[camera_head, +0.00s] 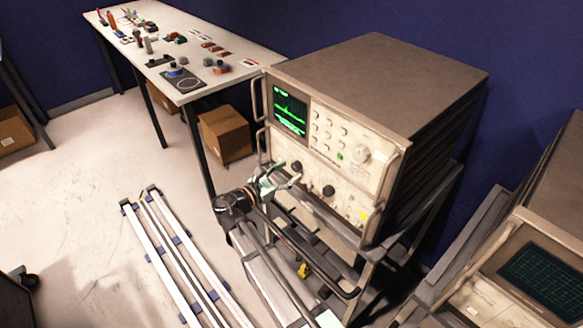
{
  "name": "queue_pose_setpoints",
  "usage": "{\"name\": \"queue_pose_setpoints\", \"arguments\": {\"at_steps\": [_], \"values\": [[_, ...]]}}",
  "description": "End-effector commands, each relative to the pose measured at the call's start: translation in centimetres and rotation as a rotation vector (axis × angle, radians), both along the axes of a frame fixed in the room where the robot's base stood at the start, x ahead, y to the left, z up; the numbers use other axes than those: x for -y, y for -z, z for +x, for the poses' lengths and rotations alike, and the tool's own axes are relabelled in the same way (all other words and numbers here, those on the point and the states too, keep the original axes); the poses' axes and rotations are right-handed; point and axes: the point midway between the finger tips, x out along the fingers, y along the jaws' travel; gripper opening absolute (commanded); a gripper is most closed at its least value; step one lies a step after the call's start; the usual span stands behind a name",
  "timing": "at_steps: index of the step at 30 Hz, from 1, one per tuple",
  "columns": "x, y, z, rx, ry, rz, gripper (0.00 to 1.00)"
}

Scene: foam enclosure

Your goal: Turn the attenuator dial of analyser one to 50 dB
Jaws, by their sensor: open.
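An analyser (375,95) with a lit green trace screen (291,108) stands on a dark metal cart in the middle of the head view. Its front panel has several buttons, a large pale knob (361,153) at the upper right, and two dark dials lower down. One dark dial (328,191) is clear of my gripper; the other (297,166) is right beside it. The dial markings are too small to read. My gripper (284,181) is open in front of the lower left panel. Whether it touches a dial cannot be told.
A second analyser (540,275) with a dark grid screen stands at the lower right. A long table (200,40) with tools and small parts runs along the back left, with a cardboard box (226,134) below. Pale rails (172,255) lie at the front left. Cart bars pass below the panel.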

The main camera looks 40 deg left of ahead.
Motion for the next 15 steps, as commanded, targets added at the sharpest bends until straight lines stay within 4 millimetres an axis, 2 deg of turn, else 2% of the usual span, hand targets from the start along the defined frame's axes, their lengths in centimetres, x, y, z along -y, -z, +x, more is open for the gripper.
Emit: {"name": "queue_pose_setpoints", "arguments": {"at_steps": [6, 15], "values": [[0.3, 0.0, 1.6, 0.000, 0.000, 0.000, 0.60], [0.4, 0.0, 1.8, 0.000, -0.001, 0.000, 0.60]]}}
